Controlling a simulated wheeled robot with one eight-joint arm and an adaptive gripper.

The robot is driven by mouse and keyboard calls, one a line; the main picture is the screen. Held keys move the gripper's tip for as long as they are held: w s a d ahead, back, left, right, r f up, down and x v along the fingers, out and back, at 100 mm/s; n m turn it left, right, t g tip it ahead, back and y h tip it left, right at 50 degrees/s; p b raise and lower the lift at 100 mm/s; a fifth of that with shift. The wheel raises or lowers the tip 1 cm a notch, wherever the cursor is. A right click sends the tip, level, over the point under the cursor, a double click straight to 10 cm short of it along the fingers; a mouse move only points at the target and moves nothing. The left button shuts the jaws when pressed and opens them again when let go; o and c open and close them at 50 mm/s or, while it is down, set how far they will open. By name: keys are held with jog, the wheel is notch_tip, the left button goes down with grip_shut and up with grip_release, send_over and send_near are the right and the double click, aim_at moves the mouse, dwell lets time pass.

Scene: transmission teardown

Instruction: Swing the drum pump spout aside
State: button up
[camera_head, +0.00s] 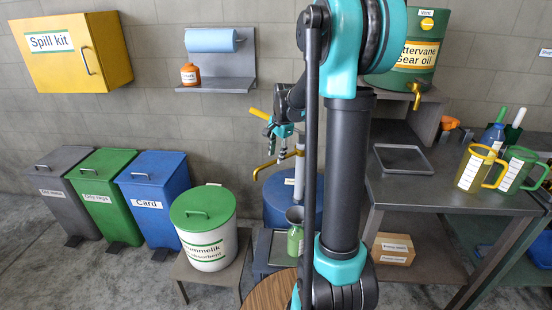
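A blue drum (276,205) stands behind my arm, partly hidden by it. A grey pump column (299,167) rises from its top. A brass-coloured spout (270,164) runs from the column to the left and bends down at its end. A yellow-orange handle (259,113) sticks out to the upper left, close to my gripper. My gripper (279,131), dark with teal parts, is just above the spout and left of the column. The view is too small to tell whether it touches the spout or handle, or how its fingers stand.
A green bottle (295,240) with a grey funnel stands at a tray (263,246) before the drum. A green-lidded white bin (206,254) stands to the left. A metal bench (430,190) with measuring jugs (478,168) stands to the right.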

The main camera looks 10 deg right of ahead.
notch_tip(320, 180, up, 9)
jog(key=s, duration=0.1)
jog(key=shift+s+d+r, duration=0.2)
jog(key=shift+s+d, duration=0.15)
jog(key=shift+d, duration=0.05)
jog(key=s+f+n+t, duration=0.1)
jog(key=s+f+n, duration=0.5)
jog(key=s, duration=0.6)
jog(key=s+f+n+t+h, duration=0.1)
jog(key=s+f+n, duration=0.5)
jog(key=s+f, duration=0.5)
jog(key=shift+s+a+n, duration=0.4)
jog(key=shift+s+a, duration=0.05)
jog(key=shift+s, duration=0.8)
